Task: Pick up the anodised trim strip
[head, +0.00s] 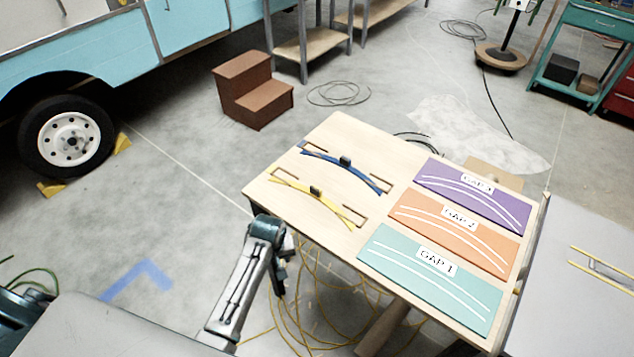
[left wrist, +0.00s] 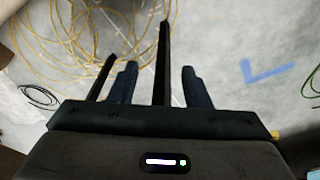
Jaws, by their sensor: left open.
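Two thin curved strips lie on a pale wooden table (head: 330,228) in the head view. One strip is blue (head: 330,160) and the other is yellow (head: 293,184). Each has a small dark block at its middle and ends near dark rectangular outlines. I cannot tell which one is called anodised. My left gripper (head: 281,268) is off the table's near left edge, apart from both strips. In the left wrist view my left gripper (left wrist: 158,82) is open and empty above the floor. My right gripper is not in view.
Purple (head: 490,187), orange (head: 413,210) and teal (head: 390,250) panels, labelled GAP, lie on the table's right part. Yellow cables (left wrist: 75,40) are loose on the floor below my left gripper. A brown step (head: 250,90) stands beyond the table.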

